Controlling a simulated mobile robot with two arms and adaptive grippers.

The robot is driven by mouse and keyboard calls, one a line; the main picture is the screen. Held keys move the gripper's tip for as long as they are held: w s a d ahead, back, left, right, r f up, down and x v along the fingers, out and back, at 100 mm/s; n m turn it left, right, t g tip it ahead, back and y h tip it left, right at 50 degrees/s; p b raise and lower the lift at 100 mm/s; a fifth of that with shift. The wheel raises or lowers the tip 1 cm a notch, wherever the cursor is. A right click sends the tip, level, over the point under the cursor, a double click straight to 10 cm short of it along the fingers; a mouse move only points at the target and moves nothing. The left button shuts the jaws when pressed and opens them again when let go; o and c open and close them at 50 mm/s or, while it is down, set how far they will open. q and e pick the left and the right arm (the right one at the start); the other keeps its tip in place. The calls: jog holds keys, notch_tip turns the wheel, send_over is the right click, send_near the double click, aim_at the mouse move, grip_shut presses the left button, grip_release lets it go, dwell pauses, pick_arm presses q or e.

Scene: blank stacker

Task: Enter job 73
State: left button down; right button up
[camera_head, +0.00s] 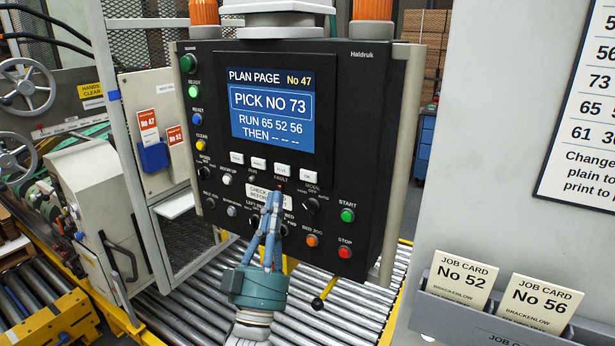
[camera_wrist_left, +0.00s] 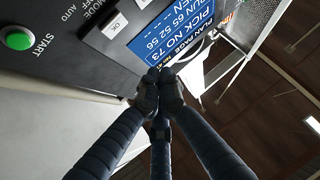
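The black Haldruk control panel (camera_head: 345,120) has a lit screen (camera_head: 270,110) reading "PLAN PAGE No 47", "PICK NO 73", "RUN 65 52 56", "THEN" and dashes. Below it is a row of white keys (camera_head: 259,164); the rightmost is the OK key (camera_head: 307,176), also in the left wrist view (camera_wrist_left: 114,25). My left gripper (camera_head: 273,195) has its fingertips together, empty, in front of the panel just below the keys. It partly hides a white label (camera_head: 256,192). In the wrist view the fingertips (camera_wrist_left: 160,78) overlap the screen's edge; contact cannot be told. My right gripper is not in view.
A green START button (camera_head: 347,215) and red STOP button (camera_head: 345,252) are at the panel's lower right. A grey rack (camera_head: 440,318) holds job cards 52 (camera_head: 462,280) and 56 (camera_head: 541,303). A roller conveyor (camera_head: 190,310) runs beneath the panel.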

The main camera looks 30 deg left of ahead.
aim_at(308, 176)
pick_arm(q)
jog(key=w+b, duration=0.2)
jog(key=w, duration=0.6)
jog(key=shift+w+d, duration=0.35)
dwell(0.8)
jog(key=shift+b, duration=0.35)
jog(key=shift+w, duration=0.4)
jog(key=shift+w, duration=0.3)
dwell(0.7)
jog(key=shift+s, duration=0.8)
